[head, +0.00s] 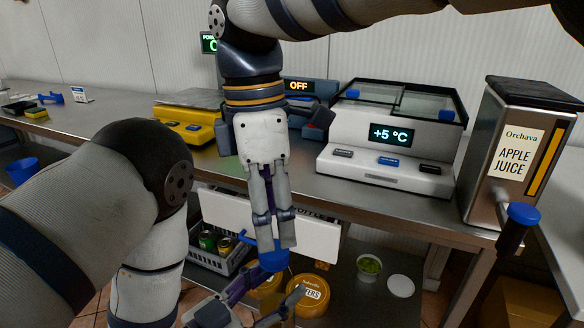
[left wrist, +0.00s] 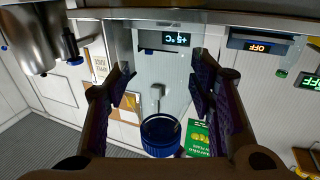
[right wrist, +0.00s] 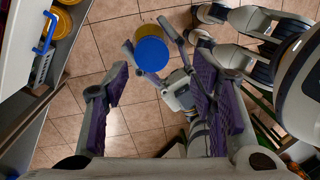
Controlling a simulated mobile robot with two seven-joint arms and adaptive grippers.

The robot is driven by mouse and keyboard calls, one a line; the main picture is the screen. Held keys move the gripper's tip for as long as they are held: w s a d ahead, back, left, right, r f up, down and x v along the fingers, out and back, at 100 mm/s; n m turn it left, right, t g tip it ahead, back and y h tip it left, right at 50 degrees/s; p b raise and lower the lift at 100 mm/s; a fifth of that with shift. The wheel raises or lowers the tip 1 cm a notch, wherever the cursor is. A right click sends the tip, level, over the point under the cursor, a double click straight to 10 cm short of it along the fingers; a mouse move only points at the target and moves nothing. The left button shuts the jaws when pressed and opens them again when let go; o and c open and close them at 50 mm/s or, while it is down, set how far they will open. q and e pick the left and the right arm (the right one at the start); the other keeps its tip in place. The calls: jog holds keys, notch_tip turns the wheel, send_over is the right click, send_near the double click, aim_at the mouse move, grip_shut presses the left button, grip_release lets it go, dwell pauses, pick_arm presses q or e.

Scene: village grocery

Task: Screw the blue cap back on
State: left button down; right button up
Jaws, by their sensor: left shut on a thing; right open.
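The blue cap (head: 273,259) shows in the head view just below my right gripper (head: 276,232), whose fingers point down. In the right wrist view the cap (right wrist: 151,54) is a round blue top with a yellowish body edge beside it, ahead of the open fingers. My left gripper (head: 268,291) is shut on the yellowish container (head: 267,284) under the cap, which is mostly hidden. A dark blue round rim (left wrist: 160,145) shows between the left fingers in the left wrist view. I cannot tell whether the cap is seated or how tight it is.
The counter above carries a cooler (head: 385,150), a yellow scale (head: 187,130) and an apple juice dispenser (head: 515,150). The counter edge is close behind the grippers.

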jog(key=n, duration=0.4)
jog(key=shift+r, duration=0.35)
jog(key=n, duration=0.3)
jog(key=shift+w+r+y, duration=0.1)
jog(key=shift+r+y, duration=0.2)
jog(key=shift+r, duration=0.05)
jog(key=n, duration=0.2)
jog(key=r+n, duration=0.1)
jog(key=n, duration=0.1)
jog(key=shift+w+t, duration=0.2)
jog(key=shift+t, duration=0.2)
notch_tip(320, 180, down, 8)
jog(key=shift+d, duration=0.1)
